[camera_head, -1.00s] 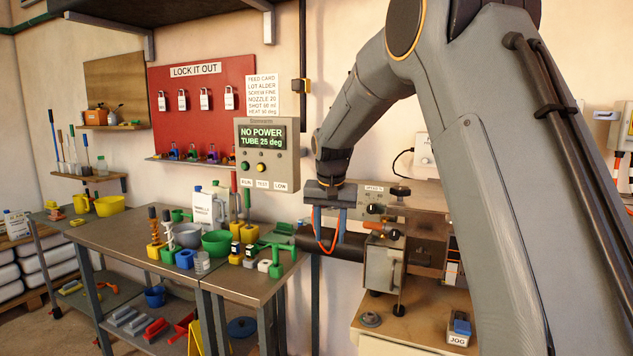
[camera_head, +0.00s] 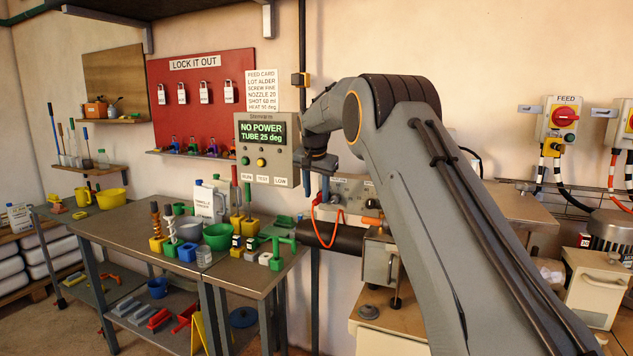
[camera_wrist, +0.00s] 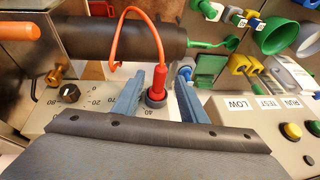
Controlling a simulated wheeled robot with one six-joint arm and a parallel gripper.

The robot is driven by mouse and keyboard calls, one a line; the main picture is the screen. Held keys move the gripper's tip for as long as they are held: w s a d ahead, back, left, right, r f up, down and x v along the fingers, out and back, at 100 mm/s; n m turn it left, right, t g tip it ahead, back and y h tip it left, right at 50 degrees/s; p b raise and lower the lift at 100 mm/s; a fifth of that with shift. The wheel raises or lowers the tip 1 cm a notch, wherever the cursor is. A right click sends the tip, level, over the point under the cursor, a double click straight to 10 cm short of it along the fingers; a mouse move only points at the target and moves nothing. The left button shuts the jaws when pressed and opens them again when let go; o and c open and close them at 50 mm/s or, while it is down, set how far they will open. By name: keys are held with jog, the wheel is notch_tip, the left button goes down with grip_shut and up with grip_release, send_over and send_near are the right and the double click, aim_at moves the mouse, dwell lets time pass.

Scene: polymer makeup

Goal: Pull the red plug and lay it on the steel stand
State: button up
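The red plug (camera_wrist: 158,82) shows in the wrist view between the blue fingers of my gripper (camera_wrist: 158,82), with its lower end at a dark round socket (camera_wrist: 155,99). Gaps show between the plug and both fingers. An orange-red cable (camera_wrist: 117,35) loops from the plug over the dark tube. The plug itself is hard to make out there. I cannot tell for certain which thing is the steel stand.
The dark tube (camera_head: 330,237) and a display box (camera_head: 264,148) reading NO POWER are close to my gripper. A bench (camera_head: 130,232) crowded with cups and tools is at left.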

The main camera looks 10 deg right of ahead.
jog(key=shift+x, duration=1.15)
grip_shut()
jog(key=shift+s+a+p, duration=0.4)
jog(key=shift+s, duration=0.2)
jog(key=shift+s+a+p, duration=0.15)
jog(key=shift+s+a, duration=0.3)
jog(key=shift+s, duration=0.2)
jog(key=shift+s+a+p, duration=0.15)
jog(key=shift+s+a, duration=0.3)
jog(key=shift+s, duration=0.25)
